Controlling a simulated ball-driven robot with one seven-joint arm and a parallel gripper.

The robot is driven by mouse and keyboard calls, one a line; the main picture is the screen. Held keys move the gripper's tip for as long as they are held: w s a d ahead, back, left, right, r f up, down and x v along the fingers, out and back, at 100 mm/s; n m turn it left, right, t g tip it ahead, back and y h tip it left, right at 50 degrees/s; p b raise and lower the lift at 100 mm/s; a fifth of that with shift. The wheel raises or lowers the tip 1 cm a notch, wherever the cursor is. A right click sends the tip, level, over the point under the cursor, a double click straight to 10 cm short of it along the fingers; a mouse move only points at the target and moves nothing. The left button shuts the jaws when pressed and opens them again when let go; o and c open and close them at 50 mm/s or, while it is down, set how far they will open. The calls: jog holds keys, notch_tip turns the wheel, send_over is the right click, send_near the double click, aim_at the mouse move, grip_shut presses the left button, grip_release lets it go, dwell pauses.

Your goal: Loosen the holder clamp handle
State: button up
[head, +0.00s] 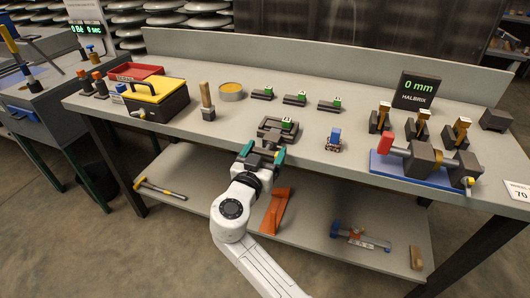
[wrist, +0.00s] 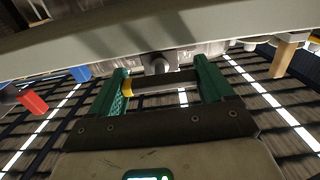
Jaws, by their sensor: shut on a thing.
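The holder (head: 268,132), a dark block with a small green-marked piece (head: 287,125) on it, sits near the front edge of the bench. My gripper (head: 263,153), with green fingers, is at the holder's front side. In the wrist view, my gripper (wrist: 162,80) has one finger at each end of a dark clamp handle bar (wrist: 165,79) with a yellow collar at its left. The bar lies crosswise before a round grey screw end (wrist: 158,65). The fingers appear shut on the bar's ends. In the head view the handle is mostly hidden by my gripper.
On the bench (head: 225,140) are a yellow-lidded box (head: 155,92), a wooden-handled tool (head: 206,100), a small blue piece (head: 334,138) and a blue-based fixture (head: 415,168) at the right. A lower shelf (head: 325,215) lies beneath.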

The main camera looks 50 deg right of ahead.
jog(key=shift+n, duration=0.3)
jog(key=n, duration=0.4)
jog(key=shift+n, duration=0.3)
jog(key=n+p, duration=0.1)
jog(key=n, duration=0.3)
jog(key=shift+r+n, duration=0.1)
jog(key=shift+n, duration=0.2)
jog(key=n+p, duration=0.2)
jog(key=n, duration=0.2)
jog(key=shift+n+p, duration=0.3)
jog(key=shift+p, duration=0.05)
jog(key=shift+n+p, duration=1.2)
jog(key=shift+n, duration=1)
jog(key=shift+a+f, duration=0.1)
jog(key=shift+f, duration=0.1)
jog(key=o, duration=0.9)
jog(key=shift+o, duration=0.2)
